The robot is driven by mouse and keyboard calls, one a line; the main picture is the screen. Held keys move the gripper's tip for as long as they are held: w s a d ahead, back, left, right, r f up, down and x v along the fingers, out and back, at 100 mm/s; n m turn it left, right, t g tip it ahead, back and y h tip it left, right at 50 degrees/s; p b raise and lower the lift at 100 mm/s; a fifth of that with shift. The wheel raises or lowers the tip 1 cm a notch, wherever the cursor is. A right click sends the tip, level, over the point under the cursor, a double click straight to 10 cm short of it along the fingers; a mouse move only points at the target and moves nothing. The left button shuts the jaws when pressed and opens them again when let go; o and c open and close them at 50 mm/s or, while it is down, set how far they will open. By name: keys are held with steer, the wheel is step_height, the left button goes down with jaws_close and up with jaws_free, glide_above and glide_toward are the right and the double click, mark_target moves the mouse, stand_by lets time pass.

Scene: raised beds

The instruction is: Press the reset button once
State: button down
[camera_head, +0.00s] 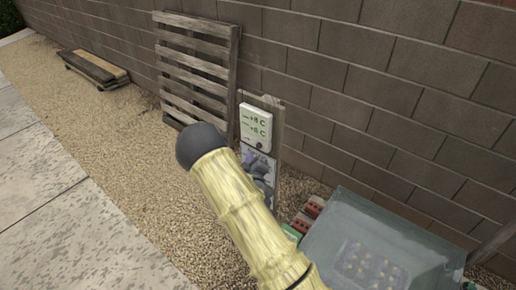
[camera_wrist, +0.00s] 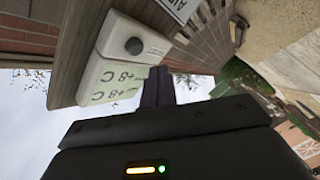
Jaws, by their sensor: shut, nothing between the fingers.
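A white display unit (camera_head: 256,128) with green readouts is mounted on an upright wooden post against the block wall. Its dark round reset button (camera_head: 260,146) is at the lower right of its face. In the wrist view the unit (camera_wrist: 117,75) appears turned over, with the button (camera_wrist: 134,46) in plain sight. My gripper (camera_wrist: 157,80) is shut and empty. Its dark fingertips show beside the unit's edge in the wrist view, away from the button; I cannot tell the gap in depth. In the head view my arm partly hides the gripper, just below the unit.
A wooden pallet (camera_head: 196,68) leans on the wall left of the post. Boards (camera_head: 94,67) lie farther back. A clear, greyish bin (camera_head: 335,235) and red bricks (camera_head: 314,206) stand at the lower right. Open gravel (camera_head: 110,135) lies left of my arm.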

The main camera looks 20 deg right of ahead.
steer(key=a, duration=0.1)
steer(key=s+a, duration=0.1)
steer(key=shift+s+a, duration=0.3)
steer(key=shift+d, duration=0.1)
stand_by(0.6)
steer(key=s+r+m+g+y+b, duration=0.1)
steer(key=s+m+g, duration=0.3)
steer(key=s, duration=0.9)
steer(key=s+r+m+g+y+b, duration=0.1)
steer(key=s+r+m+g+b, duration=0.2)
steer(key=s+g, duration=0.7)
steer(key=s+m, duration=0.1)
steer(key=s, duration=0.3)
steer(key=shift+s+d+r+b, duration=0.25)
steer(key=shift+d+r+b, duration=0.05)
steer(key=shift+d+r, duration=0.1)
